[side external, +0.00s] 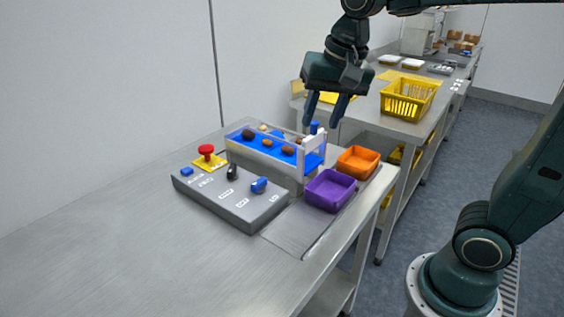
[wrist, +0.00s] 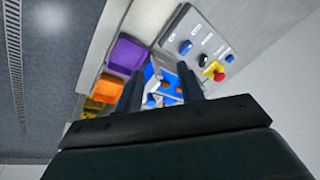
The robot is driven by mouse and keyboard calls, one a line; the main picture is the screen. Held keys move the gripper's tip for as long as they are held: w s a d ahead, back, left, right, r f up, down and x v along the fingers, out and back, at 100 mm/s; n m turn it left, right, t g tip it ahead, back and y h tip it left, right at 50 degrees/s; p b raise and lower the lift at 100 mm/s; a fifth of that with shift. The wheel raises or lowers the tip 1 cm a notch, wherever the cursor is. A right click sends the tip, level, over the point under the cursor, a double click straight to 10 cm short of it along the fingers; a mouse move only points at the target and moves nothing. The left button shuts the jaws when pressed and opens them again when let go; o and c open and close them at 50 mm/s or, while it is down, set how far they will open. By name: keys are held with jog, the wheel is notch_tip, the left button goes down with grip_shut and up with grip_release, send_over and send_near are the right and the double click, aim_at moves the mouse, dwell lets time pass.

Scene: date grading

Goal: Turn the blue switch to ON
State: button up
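The blue switch (side external: 259,185) is a rotary knob on the front right of the grey control box (side external: 232,211). White labels lie beside it, too small to read for sure. In the wrist view the blue switch (wrist: 185,47) is near the top of the panel, beyond my fingers. My gripper (side external: 325,124) hangs above the far right end of the small conveyor, up and behind the switch and well apart from it. Its two fingers are spread with a gap between them, and I see nothing held there. It also shows in the wrist view (wrist: 160,82).
The box also carries a black knob (side external: 232,172), a red mushroom button (side external: 206,151) on yellow, and a small blue button (side external: 187,171). Behind it stands the blue conveyor (side external: 262,150) with brown dates. Purple (side external: 330,191) and orange (side external: 358,161) bins sit right. The table's front left is clear.

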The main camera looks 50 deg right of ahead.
jog(key=w+f+m+g, duration=0.1)
jog(key=w+f+m, duration=0.1)
jog(key=w+m, duration=0.35)
jog(key=m+g, duration=0.2)
jog(key=m, duration=0.2)
send_over(259, 181)
notch_tip(259, 181, down, 5)
jog(key=shift+f, duration=0.1)
notch_tip(259, 181, down, 14)
jog(key=shift+r, duration=0.1)
jog(key=shift+c, duration=0.2)
grip_shut()
